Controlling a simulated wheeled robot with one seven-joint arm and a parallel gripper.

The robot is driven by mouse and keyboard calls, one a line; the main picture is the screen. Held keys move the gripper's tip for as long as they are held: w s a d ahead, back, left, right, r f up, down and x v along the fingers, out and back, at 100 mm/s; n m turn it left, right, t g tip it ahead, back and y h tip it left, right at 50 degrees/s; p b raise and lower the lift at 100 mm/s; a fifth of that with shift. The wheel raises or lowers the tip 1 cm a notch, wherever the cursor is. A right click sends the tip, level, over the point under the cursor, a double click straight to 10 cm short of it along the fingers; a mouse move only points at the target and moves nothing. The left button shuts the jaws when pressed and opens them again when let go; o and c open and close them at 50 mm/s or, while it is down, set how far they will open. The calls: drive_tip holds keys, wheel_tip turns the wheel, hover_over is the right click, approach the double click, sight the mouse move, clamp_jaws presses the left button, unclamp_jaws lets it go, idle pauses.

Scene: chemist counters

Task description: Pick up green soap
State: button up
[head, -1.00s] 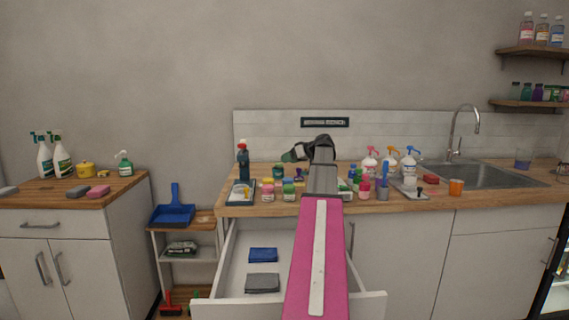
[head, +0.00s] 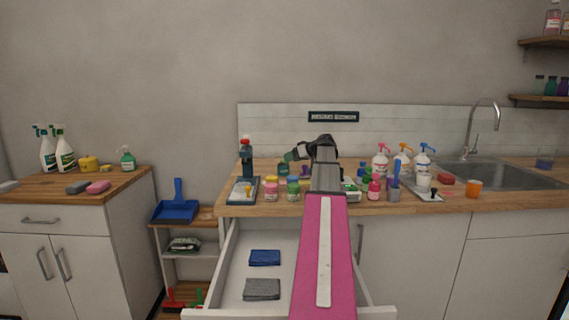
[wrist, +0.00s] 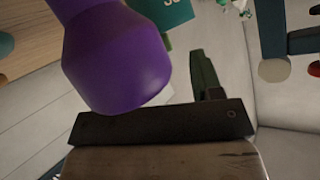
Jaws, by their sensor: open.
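I cannot pick out the green soap for certain. A jar with a green lid (head: 293,187) stands near the counter's front edge, left of my arm. A teal-green item (head: 282,168) stands behind it. In the wrist view a teal surface (wrist: 172,12) with partly cut-off lettering shows at the top, behind a large purple object (wrist: 117,60). My gripper (head: 291,156) is over the back of the counter, turned left, open and with nothing visibly held. My arm hides part of the counter.
The wooden counter (head: 232,208) carries several bottles and jars close together. An open drawer (head: 235,272) with folded cloths juts out below. The sink (head: 500,176) is at right.

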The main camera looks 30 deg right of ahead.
drive_tip(key=x, duration=0.2)
drive_tip(key=shift+w+a+f, duration=0.2)
drive_tip(key=shift+w+f, duration=0.05)
drive_tip(key=c, duration=1.1)
drive_tip(key=shift+r, duration=0.1)
drive_tip(key=shift+r, duration=0.5)
drive_tip(key=s+a+r, duration=0.6)
drive_tip(key=a+r, duration=0.3)
drive_tip(key=shift+s+a+r, duration=0.3)
drive_tip(key=shift+s+r, duration=0.1)
drive_tip(key=shift+w, duration=0.1)
